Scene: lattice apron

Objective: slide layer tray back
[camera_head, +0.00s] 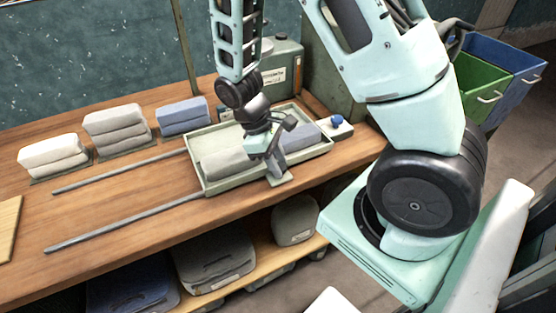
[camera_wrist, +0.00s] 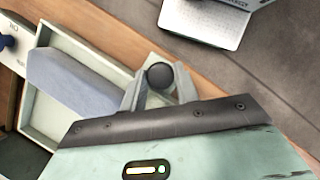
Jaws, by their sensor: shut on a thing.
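The pale green layer tray (camera_head: 314,160) sits at the right end of two grey rails (camera_head: 125,222) on the wooden bench. It holds a folded grey cloth (camera_head: 222,165) on the left and a blue-grey one (camera_head: 299,135) on the right. My gripper (camera_head: 272,165) is over the tray's near side, partly hiding the tray's middle. In the wrist view, my gripper's two fingers (camera_wrist: 158,82) close around a dark round knob (camera_wrist: 159,75) beside the tray wall. The tray (camera_wrist: 50,40) and the blue-grey cloth (camera_wrist: 75,82) show left of the fingers.
White (camera_head: 53,155), grey (camera_head: 117,130) and blue (camera_head: 183,116) folded stacks stand along the bench back. A small box with a blue knob (camera_head: 338,124) is right of the tray. A green-grey machine (camera_head: 280,72) stands behind. The bench left along the rails is clear.

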